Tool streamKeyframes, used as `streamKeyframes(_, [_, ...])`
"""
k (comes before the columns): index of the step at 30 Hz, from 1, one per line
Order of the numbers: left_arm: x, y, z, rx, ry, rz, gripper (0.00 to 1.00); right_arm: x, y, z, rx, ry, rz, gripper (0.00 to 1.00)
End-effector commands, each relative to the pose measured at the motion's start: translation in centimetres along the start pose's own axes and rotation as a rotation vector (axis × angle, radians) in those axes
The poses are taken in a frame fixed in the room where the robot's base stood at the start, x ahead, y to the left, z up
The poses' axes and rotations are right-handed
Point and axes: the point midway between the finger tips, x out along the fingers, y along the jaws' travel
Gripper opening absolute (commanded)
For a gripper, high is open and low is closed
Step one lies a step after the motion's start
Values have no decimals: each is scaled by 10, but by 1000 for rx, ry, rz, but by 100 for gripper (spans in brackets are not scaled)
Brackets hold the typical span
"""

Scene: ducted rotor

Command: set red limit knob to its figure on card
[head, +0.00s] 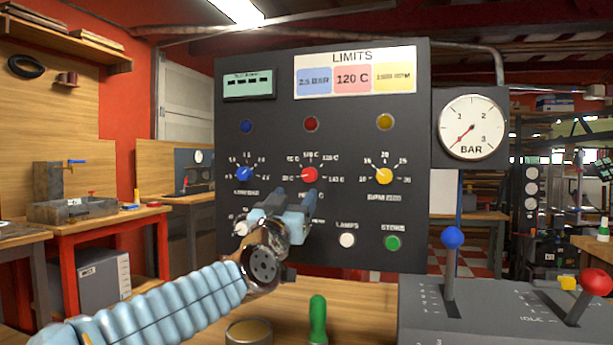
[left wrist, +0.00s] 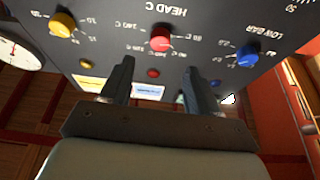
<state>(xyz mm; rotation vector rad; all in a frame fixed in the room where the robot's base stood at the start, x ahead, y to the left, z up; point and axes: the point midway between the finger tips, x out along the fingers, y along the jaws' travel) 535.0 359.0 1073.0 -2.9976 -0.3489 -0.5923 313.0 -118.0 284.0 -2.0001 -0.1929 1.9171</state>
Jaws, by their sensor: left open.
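The red knob (head: 309,175) is in the middle of the dark panel's knob row, below a red lamp. It also shows in the left wrist view (left wrist: 160,38), upside down, under the lettering HEAD C. Its pointer setting is too small to read surely. The limits card (head: 353,79) at the panel's top shows 120 C on its red field. My left gripper (head: 296,196) is open and empty, just below the red knob in the head view. In the left wrist view its fingers (left wrist: 159,68) straddle the knob's line, apart from it. My right gripper is not seen.
The blue knob (head: 244,174) and yellow knob (head: 384,175) flank the red one. White and green buttons (head: 392,243) sit lower. A BAR gauge (head: 471,127) is at right, above a blue lever (head: 452,238) and red lever (head: 594,283). A green handle (head: 318,315) stands in front.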

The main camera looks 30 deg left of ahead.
Motion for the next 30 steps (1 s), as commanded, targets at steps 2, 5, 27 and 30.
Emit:
streamKeyframes(2, [22,0,-3,-1,-1,0,61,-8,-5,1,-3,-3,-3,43])
streamKeyframes(5, [44,0,-3,-2,-1,0,61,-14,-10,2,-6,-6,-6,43])
streamKeyframes(27, [85,0,0,0,0,0,44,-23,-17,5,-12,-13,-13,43])
streamKeyframes(30, [85,0,0,0,0,0,29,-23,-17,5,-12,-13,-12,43])
